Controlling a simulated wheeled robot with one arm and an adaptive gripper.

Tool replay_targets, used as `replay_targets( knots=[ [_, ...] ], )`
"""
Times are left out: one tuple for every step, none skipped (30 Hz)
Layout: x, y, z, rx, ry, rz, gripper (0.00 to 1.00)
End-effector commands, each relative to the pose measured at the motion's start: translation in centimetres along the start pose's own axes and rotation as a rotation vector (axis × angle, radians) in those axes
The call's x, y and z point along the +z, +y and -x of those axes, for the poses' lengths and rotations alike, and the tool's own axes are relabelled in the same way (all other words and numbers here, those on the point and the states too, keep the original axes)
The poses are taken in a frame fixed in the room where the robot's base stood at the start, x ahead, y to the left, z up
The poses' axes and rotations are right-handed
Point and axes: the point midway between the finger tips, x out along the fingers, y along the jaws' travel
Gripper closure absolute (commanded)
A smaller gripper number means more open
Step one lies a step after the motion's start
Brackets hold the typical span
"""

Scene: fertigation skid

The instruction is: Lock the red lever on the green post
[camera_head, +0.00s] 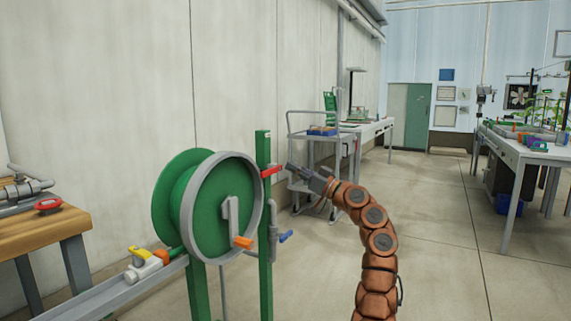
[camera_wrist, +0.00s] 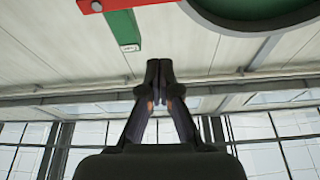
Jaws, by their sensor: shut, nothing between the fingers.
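The red lever (camera_head: 271,171) sticks out to the right from the upper part of the green post (camera_head: 264,228) in the head view. It lies roughly level, its tip a little raised. My gripper (camera_head: 289,166) is shut and empty just right of the lever's tip; whether they touch cannot be told in the head view. In the wrist view the red lever (camera_wrist: 140,3) crosses the top edge, with the green post (camera_wrist: 123,28) behind it. My shut fingertips (camera_wrist: 159,63) are below the lever and apart from it in the picture.
A green hose reel (camera_head: 180,205) with a grey rim and orange-handled crank (camera_head: 242,242) stands left of the post. A blue-handled grey pipe (camera_head: 285,236) is low on its right. A cart (camera_head: 304,196) stands behind my gripper.

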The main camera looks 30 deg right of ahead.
Motion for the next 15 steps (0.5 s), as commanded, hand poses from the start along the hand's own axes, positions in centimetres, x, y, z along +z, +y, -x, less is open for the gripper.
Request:
replay_targets(
  knots=[
    [0.1, 0.2, 0.6, 0.004, -0.001, 0.000, 1.00],
    [0.1, 0.2, 0.8, 0.004, -0.001, -0.001, 1.00],
    [0.1, 0.2, 1.1, 0.004, -0.001, -0.001, 1.00],
    [0.0, 0.2, 1.3, 0.003, -0.001, -0.001, 1.00],
    [0.0, 0.1, 1.4, 0.002, -0.001, 0.000, 1.00],
    [0.0, 0.1, 1.6, 0.002, 0.000, 0.000, 1.00],
    [-0.1, 0.1, 1.7, 0.001, 0.000, 0.001, 1.00],
    [-0.1, 0.1, 1.8, 0.001, 0.000, 0.001, 1.00],
    [-0.1, 0.1, 1.9, 0.001, 0.000, 0.001, 1.00],
    [-0.1, 0.1, 1.9, 0.001, 0.001, 0.001, 1.00],
    [-0.1, 0.1, 1.9, 0.001, 0.001, 0.001, 1.00],
    [-0.1, 0.1, 1.9, 0.000, 0.001, 0.001, 1.00],
    [-0.1, 0.1, 1.9, 0.000, 0.001, 0.001, 1.00],
    [-0.1, 0.1, 1.9, 0.000, 0.001, 0.001, 1.00],
    [-0.1, 0.1, 1.9, 0.001, 0.001, 0.000, 1.00]
  ],
)
